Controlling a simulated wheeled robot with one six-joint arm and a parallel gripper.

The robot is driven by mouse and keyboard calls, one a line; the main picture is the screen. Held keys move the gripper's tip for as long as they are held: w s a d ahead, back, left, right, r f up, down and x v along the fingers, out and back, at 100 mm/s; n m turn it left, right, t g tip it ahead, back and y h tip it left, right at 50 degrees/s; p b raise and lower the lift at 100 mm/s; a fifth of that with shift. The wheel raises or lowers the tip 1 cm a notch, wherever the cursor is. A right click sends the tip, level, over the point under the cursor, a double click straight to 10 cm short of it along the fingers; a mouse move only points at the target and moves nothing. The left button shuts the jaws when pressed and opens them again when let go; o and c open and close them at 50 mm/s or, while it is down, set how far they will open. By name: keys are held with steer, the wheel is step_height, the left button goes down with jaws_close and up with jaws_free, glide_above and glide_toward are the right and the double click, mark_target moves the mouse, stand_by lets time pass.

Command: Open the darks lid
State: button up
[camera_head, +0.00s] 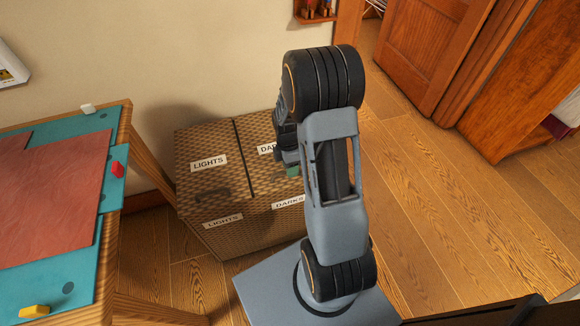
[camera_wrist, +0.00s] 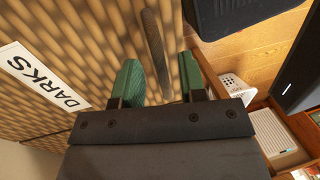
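A woven hamper (camera_head: 215,229) with two lids stands against the wall. The left lid is labelled LIGHTS (camera_head: 208,163). The darks lid (camera_head: 255,130) is on the right, looks closed, and is partly hidden by my arm. In the wrist view, the darks lid (camera_wrist: 90,35) fills the left, with its DARKS label (camera_wrist: 42,77) and a dark, narrow handle (camera_wrist: 154,48). My gripper (camera_wrist: 160,80) is open, its two green fingertips apart, with the handle's near end lined up between them. I cannot tell whether they touch it. In the head view my gripper (camera_head: 292,170) is over the darks lid.
A wooden table (camera_head: 125,125) with a teal and red top stands at the left, close to the hamper. Open wooden floor (camera_head: 430,220) lies to the right. Wooden doors (camera_head: 435,50) stand at the back right. A white basket (camera_wrist: 232,86) shows in the wrist view.

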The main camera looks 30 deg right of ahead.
steer(key=shift+c, duration=0.5)
jaws_close()
steer(key=shift+r, duration=0.1)
